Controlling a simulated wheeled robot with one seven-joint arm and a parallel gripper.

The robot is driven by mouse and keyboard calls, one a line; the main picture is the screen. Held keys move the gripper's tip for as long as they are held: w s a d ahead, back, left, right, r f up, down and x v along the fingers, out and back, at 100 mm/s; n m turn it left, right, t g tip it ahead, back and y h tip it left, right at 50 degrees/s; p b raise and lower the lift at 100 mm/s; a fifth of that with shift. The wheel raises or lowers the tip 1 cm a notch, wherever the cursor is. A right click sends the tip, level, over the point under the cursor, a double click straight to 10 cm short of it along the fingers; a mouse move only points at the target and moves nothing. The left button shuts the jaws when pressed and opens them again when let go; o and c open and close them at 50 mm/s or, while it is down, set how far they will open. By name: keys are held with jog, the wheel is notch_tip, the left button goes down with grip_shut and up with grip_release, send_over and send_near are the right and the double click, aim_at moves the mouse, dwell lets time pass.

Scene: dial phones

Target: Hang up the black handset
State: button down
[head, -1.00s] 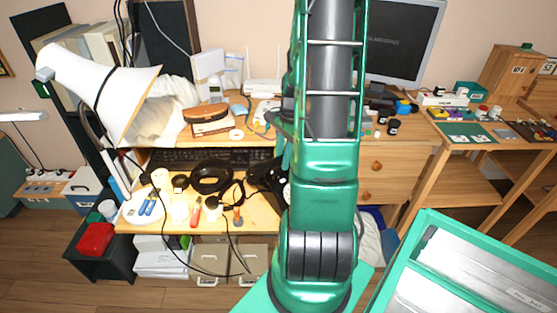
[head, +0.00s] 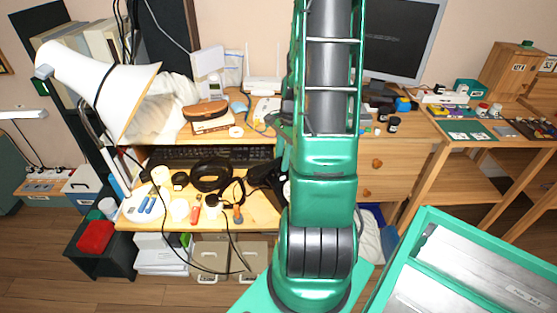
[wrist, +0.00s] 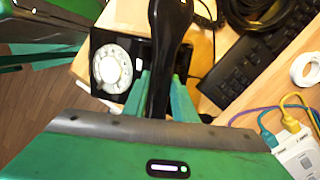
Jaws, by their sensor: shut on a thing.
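The black handset (wrist: 168,45) runs upright through the wrist view, between the teal fingers of my gripper (wrist: 160,98), which is shut on it. The black dial phone (wrist: 138,50) with its white dial (wrist: 111,68) lies just beyond and to the left, partly covered by the handset. I cannot tell whether the handset touches the cradle. In the head view my arm hides my gripper and much of the phone; a black part (head: 262,174) shows left of the arm.
A keyboard (wrist: 238,75) and a coiled black cable (wrist: 258,12) lie right of the handset. A white box with plugged cables (wrist: 298,150) and a tape roll (wrist: 305,70) are further right. A white lamp (head: 100,85) stands at the left of the desk.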

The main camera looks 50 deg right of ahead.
jog(key=shift+f, duration=0.2)
jog(key=c, duration=1.4)
grip_release()
jog(key=shift+o, duration=0.2)
jog(key=r, duration=0.3)
jog(key=d+r, duration=0.1)
jog(key=r, duration=0.6)
jog(key=shift+s+d+r, duration=0.2)
jog(key=shift+d+r, duration=0.1)
jog(key=shift+r, duration=0.05)
jog(key=shift+a, duration=0.1)
